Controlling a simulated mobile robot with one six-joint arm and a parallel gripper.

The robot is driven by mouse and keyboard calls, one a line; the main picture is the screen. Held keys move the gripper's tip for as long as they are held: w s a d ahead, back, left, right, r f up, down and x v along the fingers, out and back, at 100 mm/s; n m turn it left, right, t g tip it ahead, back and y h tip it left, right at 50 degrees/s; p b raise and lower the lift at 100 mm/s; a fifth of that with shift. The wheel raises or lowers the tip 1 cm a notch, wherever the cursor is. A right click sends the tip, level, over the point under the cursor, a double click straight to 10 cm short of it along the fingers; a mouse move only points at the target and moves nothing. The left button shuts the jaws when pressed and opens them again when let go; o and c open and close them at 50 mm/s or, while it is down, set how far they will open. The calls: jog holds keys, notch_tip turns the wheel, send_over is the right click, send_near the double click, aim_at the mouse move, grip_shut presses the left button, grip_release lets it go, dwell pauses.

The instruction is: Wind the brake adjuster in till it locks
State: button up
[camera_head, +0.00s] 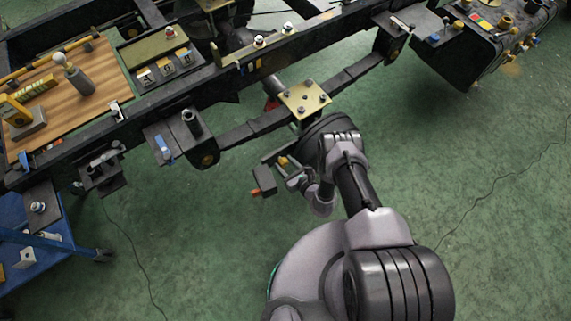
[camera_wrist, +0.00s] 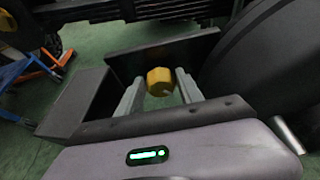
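The brake adjuster appears to be the yellow hexagonal piece (camera_wrist: 159,82) in the middle of the wrist view. My gripper (camera_wrist: 159,77) has its two grey fingers on either side of it, with a narrow gap showing at each side. The gripper looks open and does not visibly press on the yellow piece. How far the fingertips reach along it is hard to tell. In the head view a small yellow part (camera_head: 283,161) shows at my gripper (camera_head: 291,170), beside the dark round drum or wheel (camera_head: 312,129). My arm partly hides this area.
A dark plate (camera_wrist: 170,50) stands behind the yellow piece, and a large black disc (camera_wrist: 275,75) is close on the right. The chassis rail (camera_head: 225,92) runs above. A wooden board (camera_head: 75,85) with tools lies left, and a blue cart (camera_head: 35,245) stands lower left.

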grip_shut()
jog(key=shift+d+f+m+g+y, duration=0.15)
jog(key=shift+m+g+y, duration=0.55)
jog(key=shift+m+y, duration=0.85)
jog(key=shift+m+h, duration=0.25)
jog(key=shift+m, duration=0.2)
jog(key=shift+o, duration=2.4)
grip_release()
jog(key=shift+w+d, duration=0.1)
